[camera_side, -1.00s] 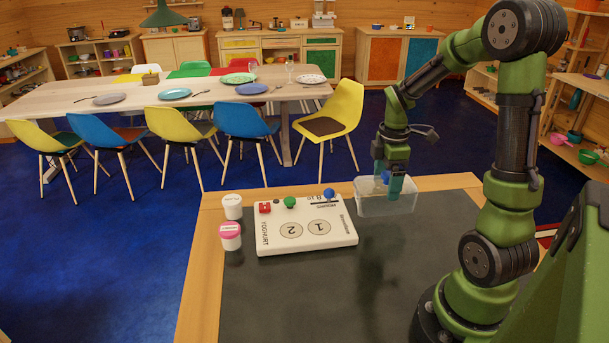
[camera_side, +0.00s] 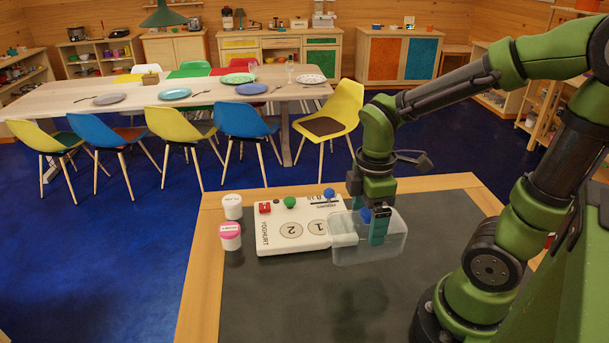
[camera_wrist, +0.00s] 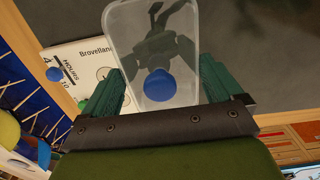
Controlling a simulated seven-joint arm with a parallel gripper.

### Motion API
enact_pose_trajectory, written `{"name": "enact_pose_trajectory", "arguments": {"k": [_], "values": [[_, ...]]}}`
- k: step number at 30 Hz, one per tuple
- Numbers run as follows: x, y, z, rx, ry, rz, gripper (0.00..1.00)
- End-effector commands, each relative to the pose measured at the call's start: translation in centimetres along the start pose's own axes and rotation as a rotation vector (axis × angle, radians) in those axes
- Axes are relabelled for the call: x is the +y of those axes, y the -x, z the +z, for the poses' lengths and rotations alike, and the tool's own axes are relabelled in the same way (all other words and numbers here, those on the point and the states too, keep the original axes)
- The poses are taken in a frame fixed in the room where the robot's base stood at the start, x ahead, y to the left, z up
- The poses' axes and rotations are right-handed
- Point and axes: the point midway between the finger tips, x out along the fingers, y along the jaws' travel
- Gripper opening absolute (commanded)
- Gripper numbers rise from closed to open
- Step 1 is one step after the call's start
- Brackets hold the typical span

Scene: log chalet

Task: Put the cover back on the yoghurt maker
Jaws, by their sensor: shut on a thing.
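The cover (camera_side: 350,254) is a clear, box-shaped lid with a blue knob on top; it also shows in the wrist view (camera_wrist: 120,22). My gripper (camera_side: 378,228) is shut on it, with its green fingers on two opposite sides and the knob between them; in the wrist view the fingers (camera_wrist: 160,92) flank it. The cover appears raised above the table and overlaps the right end of the yoghurt maker in the side view. The white yoghurt maker (camera_side: 270,233) lies flat, with circles marked 1 and 2, a red switch, a green knob and a blue knob. Its right end is partly behind the cover.
A white pot (camera_side: 232,206) and a pink-lidded pot (camera_side: 230,237) stand left of the yoghurt maker. The dark tabletop (camera_side: 290,300) is clear in front, with a wooden edge (camera_side: 207,270) around it. A dining table with chairs stands beyond.

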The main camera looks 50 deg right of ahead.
Motion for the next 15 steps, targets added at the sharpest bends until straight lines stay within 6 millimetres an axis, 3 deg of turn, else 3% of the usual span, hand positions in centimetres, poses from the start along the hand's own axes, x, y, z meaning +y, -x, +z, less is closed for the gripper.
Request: {"name": "enact_pose_trajectory", "arguments": {"k": [5,15], "values": [[2.0,-0.2,-1.4,0.000,-0.030,0.001,0.60],[9.2,-1.1,-6.9,0.001,-0.029,0.002,0.60]]}}
